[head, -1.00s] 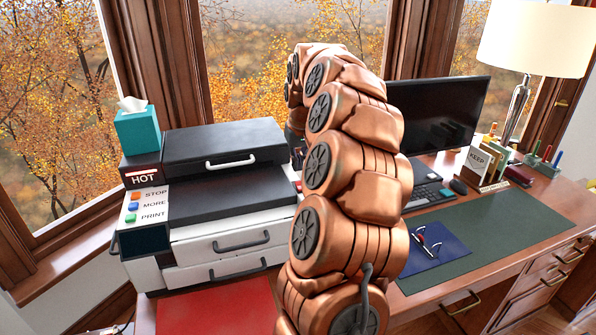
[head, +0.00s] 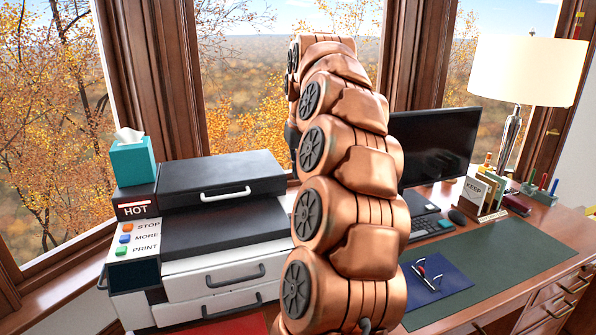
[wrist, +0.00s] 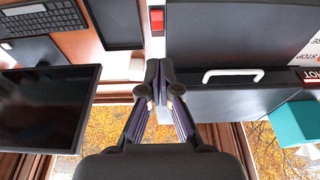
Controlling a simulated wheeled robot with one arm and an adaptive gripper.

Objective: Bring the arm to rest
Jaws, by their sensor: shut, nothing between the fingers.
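My arm's copper links rise through the middle of the head view and hide part of the desk behind them.
The printer (head: 215,268) stands left of my arm, with a teal tissue box (head: 133,162) on it. To the right are the monitor, a keyboard (head: 428,227), a lamp (head: 527,70), a card holder (head: 481,196) and a blue mat (head: 438,281). The green desk pad (head: 510,255) has bare room.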

